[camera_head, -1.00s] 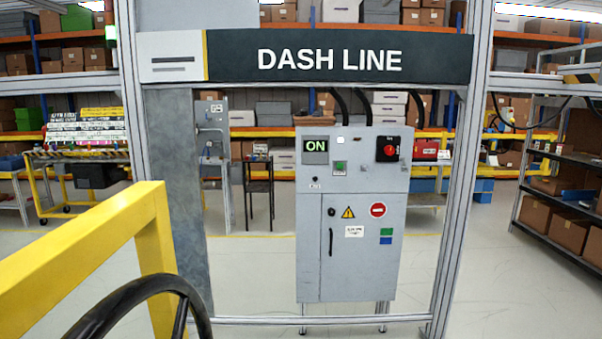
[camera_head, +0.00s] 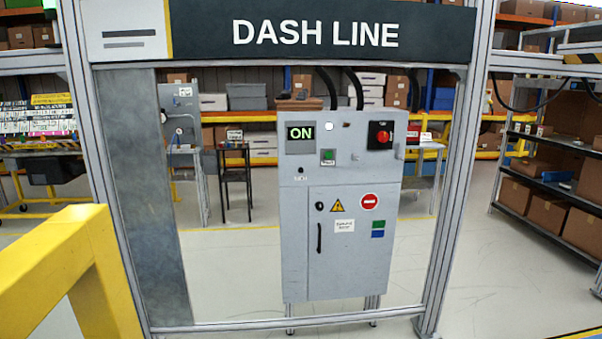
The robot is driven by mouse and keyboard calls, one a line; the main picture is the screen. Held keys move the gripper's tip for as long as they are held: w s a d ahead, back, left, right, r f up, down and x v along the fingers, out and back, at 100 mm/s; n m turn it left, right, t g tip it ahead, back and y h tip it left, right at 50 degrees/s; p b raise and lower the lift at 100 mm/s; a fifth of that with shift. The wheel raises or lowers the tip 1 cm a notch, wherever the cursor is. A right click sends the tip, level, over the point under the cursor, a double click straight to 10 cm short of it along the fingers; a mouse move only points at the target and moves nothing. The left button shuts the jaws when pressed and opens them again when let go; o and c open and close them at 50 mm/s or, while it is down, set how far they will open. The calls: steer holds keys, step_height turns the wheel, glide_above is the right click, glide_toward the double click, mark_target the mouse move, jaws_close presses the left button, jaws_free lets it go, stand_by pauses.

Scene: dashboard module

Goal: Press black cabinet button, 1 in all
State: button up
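The grey control cabinet (camera_head: 345,265) stands on short legs behind the metal frame under the DASH LINE sign. A small black round spot (camera_head: 300,170), possibly the black button, is on its upper left front above a small label. Another black round part (camera_head: 320,206), a knob or lock, is on the door above the black handle (camera_head: 319,237). A green button (camera_head: 328,155) is at the upper middle, and a red switch (camera_head: 384,136) on a black plate is at the upper right. The display (camera_head: 300,133) reads ON. My gripper is not in view.
The metal frame's right post (camera_head: 452,180) and low crossbar (camera_head: 290,325) stand in front of the cabinet. A yellow rail (camera_head: 50,255) is at the near left. A shelf with boxes (camera_head: 548,212) stands at right. Floor shows free at lower right.

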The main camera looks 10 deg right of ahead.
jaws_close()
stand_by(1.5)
